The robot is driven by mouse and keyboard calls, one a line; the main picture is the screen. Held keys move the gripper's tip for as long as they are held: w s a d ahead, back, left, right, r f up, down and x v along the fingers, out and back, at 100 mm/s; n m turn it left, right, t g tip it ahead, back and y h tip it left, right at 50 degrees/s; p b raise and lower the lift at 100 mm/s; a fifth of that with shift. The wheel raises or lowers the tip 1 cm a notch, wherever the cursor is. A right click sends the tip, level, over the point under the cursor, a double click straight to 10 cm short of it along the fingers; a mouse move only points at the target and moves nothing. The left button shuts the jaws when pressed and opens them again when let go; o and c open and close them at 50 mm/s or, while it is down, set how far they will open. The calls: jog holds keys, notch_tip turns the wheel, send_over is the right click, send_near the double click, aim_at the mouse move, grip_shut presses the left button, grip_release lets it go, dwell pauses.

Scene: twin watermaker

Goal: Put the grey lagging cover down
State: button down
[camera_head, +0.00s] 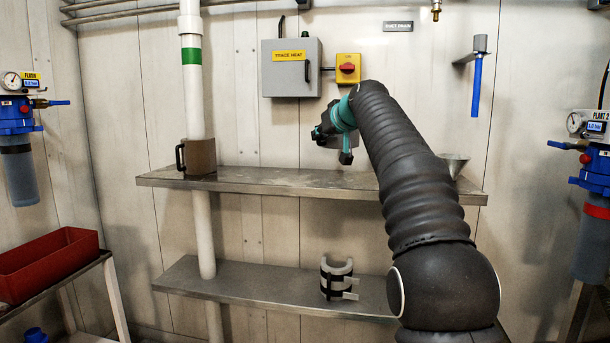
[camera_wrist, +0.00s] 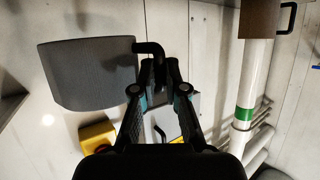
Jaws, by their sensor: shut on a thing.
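My gripper (camera_wrist: 162,68) is shut on the black handle of the grey lagging cover (camera_wrist: 88,74) in the wrist view. The cover is a dark grey curved shell, held out to the left of the fingers in that view, in front of the pale wall. In the head view my gripper (camera_head: 328,130) is above the upper shelf (camera_head: 270,178), below the trace heat box.
A brown cover with a black handle (camera_head: 199,157) sits around the white pipe (camera_head: 194,95) on the upper shelf's left. A funnel (camera_head: 454,162) stands at its right. A strapped grey half-shell (camera_head: 336,279) stands on the lower shelf (camera_head: 240,285). The upper shelf's middle looks clear.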

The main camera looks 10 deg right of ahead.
jog(key=f, duration=0.2)
jog(key=f+b, duration=0.2)
jog(key=f, duration=0.1)
jog(key=shift+d+f, duration=0.25)
jog(key=shift+f, duration=0.05)
jog(key=shift+a+f+b, duration=0.1)
jog(key=shift+f+b, duration=0.7)
jog(key=shift+f, duration=1)
jog(key=shift+f, duration=0.15)
jog(key=c, duration=1.2)
grip_release()
jog(key=b+v, duration=0.1)
jog(key=v, duration=1.1)
jog(key=shift+s, duration=0.1)
